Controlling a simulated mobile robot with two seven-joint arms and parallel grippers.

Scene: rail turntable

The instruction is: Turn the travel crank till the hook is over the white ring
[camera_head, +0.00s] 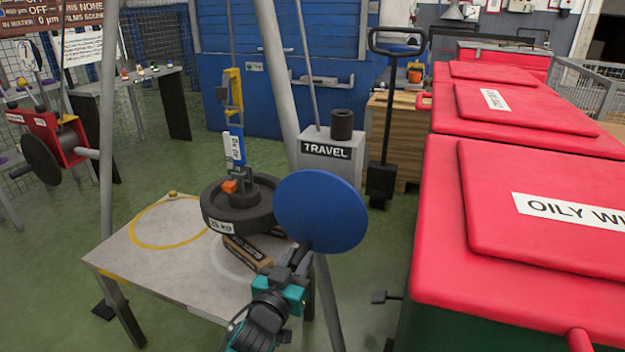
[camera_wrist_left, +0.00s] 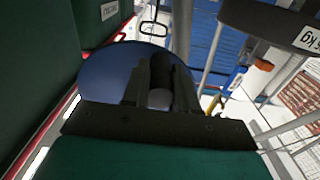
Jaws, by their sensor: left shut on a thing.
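My left gripper (camera_head: 294,262) is shut on the dark handle (camera_wrist_left: 160,76) of the travel crank, a blue disc (camera_head: 335,212) in front of the grey TRAVEL box. The disc also fills the middle left of the wrist view (camera_wrist_left: 105,75). The yellow hook block (camera_head: 233,88) hangs upright with a blue and white tag (camera_head: 235,148) below it. An orange piece (camera_head: 229,186) sits at the top of a round black weight (camera_head: 222,208) under the tag. The white ring (camera_head: 218,262) on the table is partly hidden by the weight and a wooden block. My right gripper is not in view.
The grey table (camera_head: 125,258) also bears a yellow ring (camera_head: 140,240), left of the weight. The TRAVEL box (camera_head: 330,165) stands behind the disc. Red-lidded bins (camera_head: 450,230) close off the right. A red winch (camera_head: 62,135) is at far left.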

